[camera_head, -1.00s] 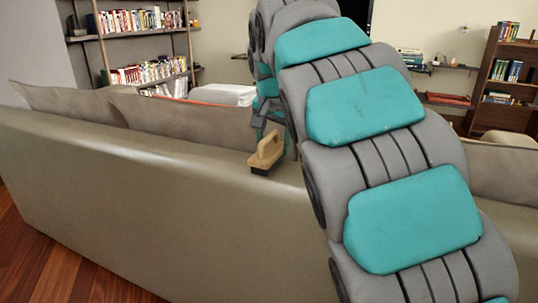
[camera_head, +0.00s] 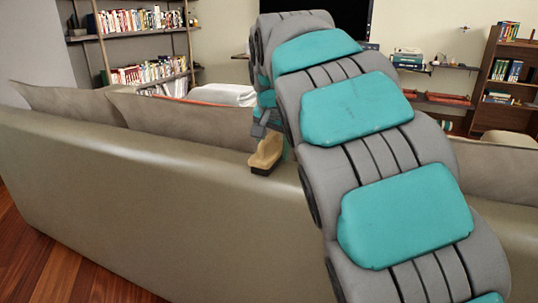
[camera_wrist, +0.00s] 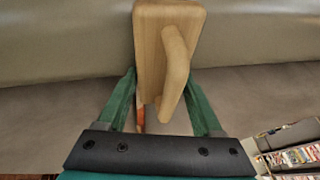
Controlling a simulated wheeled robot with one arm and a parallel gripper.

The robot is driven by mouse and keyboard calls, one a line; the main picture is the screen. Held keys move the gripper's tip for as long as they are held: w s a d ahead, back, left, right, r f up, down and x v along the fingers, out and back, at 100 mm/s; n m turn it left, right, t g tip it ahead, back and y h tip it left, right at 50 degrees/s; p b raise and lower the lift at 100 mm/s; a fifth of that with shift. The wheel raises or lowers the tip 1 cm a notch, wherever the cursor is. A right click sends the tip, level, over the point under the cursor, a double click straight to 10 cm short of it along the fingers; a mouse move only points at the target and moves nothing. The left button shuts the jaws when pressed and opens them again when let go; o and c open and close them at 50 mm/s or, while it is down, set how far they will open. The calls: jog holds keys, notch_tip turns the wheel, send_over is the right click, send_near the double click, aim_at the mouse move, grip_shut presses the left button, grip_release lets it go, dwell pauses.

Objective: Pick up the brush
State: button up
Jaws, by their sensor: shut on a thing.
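The brush (camera_head: 266,153) has a light wooden back with a raised handle and dark bristles below. In the head view it is at the top edge of the sofa back, left of my arm. In the wrist view the brush (camera_wrist: 151,50) lies between the fingers, its handle slanting down toward the palm. My gripper (camera_wrist: 160,82) is shut on the brush, with a green finger on each side of it. In the head view my gripper (camera_head: 272,130) is mostly hidden behind my arm. I cannot tell whether the bristles touch the sofa.
The beige sofa (camera_head: 150,200) spans the view, with cushions (camera_head: 170,122) behind its back. Bookshelves (camera_head: 140,50) stand at the far left and another bookshelf (camera_head: 510,75) at the right. Wooden floor (camera_head: 60,265) is free at the lower left.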

aim_at(274, 134)
grip_shut()
jog(key=shift+r, duration=1.65)
jog(key=shift+s+d+r+b, duration=0.1)
jog(key=shift+s+b, duration=0.1)
jog(key=shift+b, duration=0.1)
jog(key=s+d+b, duration=0.1)
jog(key=s, duration=0.6)
jog(key=s+d+r+b, duration=0.1)
jog(key=s+d, duration=0.1)
jog(key=s, duration=0.6)
jog(key=shift+d+r, duration=0.25)
jog(key=shift+d, duration=0.05)
jog(key=shift+s, duration=0.1)
jog(key=o, duration=0.8)
grip_release()
jog(key=c, duration=0.7)
